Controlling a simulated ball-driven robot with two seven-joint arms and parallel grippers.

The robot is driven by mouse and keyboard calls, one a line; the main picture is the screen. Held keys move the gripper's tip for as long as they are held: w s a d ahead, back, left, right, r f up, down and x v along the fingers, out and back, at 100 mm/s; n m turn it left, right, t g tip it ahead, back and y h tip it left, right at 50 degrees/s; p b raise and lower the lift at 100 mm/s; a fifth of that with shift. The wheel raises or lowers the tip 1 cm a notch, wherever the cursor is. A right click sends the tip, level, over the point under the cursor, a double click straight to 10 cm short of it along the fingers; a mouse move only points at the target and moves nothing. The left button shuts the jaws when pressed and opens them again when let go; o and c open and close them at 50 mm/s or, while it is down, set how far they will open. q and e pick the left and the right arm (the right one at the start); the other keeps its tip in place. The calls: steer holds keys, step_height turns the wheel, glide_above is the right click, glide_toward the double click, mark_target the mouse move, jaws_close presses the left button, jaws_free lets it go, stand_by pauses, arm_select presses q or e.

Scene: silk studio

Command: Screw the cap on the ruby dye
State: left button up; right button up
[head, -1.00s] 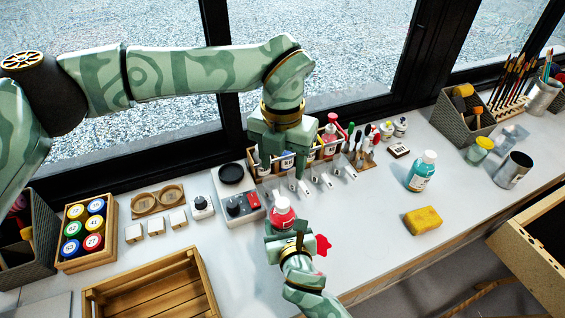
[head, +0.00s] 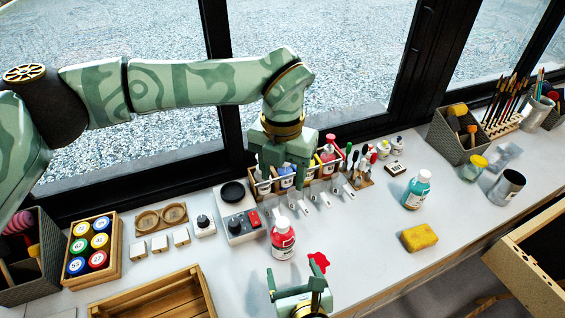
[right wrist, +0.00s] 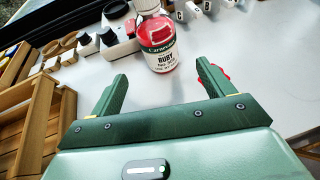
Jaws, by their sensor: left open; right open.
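The ruby dye bottle (head: 283,243) stands upright on the table, red with a white label; its RUBY label faces me in the right wrist view (right wrist: 160,55). A white cap (head: 282,222) sits on top of its neck; I cannot tell how tight it is. My left gripper (head: 284,181) is open and empty, above and behind the bottle, in front of the rack. My right gripper (head: 294,279) is open and empty, in front of the bottle and apart from it. In the right wrist view its two fingers (right wrist: 162,78) point towards the bottle with bare table between.
A scale-like device (head: 239,218) stands behind left, a wooden crate (head: 160,297) front left. A teal bottle (head: 416,191) and yellow sponge (head: 419,238) stand right. Small clips lie behind.

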steer(key=v, duration=0.5)
steer(key=shift+s, duration=0.15)
steer(key=shift+d, duration=0.1)
